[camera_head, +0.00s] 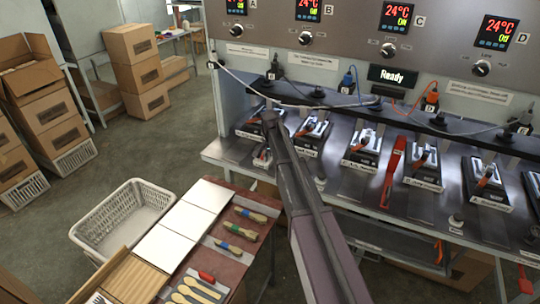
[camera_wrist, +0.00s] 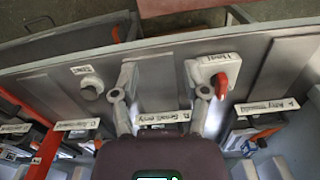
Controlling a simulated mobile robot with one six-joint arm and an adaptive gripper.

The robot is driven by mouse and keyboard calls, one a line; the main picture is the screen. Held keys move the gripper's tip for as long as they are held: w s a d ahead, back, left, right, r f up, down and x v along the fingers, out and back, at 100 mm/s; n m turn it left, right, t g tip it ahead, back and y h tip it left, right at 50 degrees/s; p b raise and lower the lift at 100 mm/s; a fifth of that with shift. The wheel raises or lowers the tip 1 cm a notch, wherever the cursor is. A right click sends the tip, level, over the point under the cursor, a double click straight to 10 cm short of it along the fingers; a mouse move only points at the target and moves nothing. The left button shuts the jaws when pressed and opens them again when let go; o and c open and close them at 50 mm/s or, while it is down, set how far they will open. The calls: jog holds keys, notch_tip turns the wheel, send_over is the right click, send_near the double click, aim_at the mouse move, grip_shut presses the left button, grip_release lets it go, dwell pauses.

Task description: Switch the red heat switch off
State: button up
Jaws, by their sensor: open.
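The red heat switch (camera_wrist: 221,84) shows in the wrist view as a red lever on a pale plate labelled "Heat", right of centre. My gripper (camera_wrist: 160,80) is open and empty, with its two fingers spread wide over the grey press front. The right finger is just left of the red switch and overlaps the plate's edge; I cannot tell whether it touches. The left finger is well away from the switch. In the head view my arm covers much of this area, and the switch cannot be made out clearly.
A grey round knob (camera_wrist: 90,93) sits left of my gripper in the wrist view. A table with spoons (camera_head: 240,230) and a white basket (camera_head: 122,215) stand left.

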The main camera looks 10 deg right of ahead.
jog(key=s+f+n+b, duration=0.1)
jog(key=s+f+n, duration=0.1)
jog(key=s, duration=0.6)
jog(key=s+f+n+b, duration=0.1)
jog(key=s+n+b, duration=0.1)
jog(key=s, duration=0.6)
jog(key=shift+f+n, duration=0.3)
jog(key=shift+f, duration=0.05)
jog(key=shift+w, duration=0.15)
jog(key=w+r+m+p, duration=0.1)
jog(key=w+r+p, duration=0.2)
jog(key=w, duration=1.2)
jog(key=w+r+m+p, duration=0.1)
jog(key=w+r+p, duration=0.3)
jog(key=w, duration=1.2)
jog(key=shift+a+r+m, duration=0.2)
jog(key=shift+a+m, duration=0.1)
jog(key=shift+f, duration=0.2)
notch_tip(320, 180, down, 12)
jog(key=b, duration=1.2)
jog(key=shift+r, duration=0.2)
grip_shut()
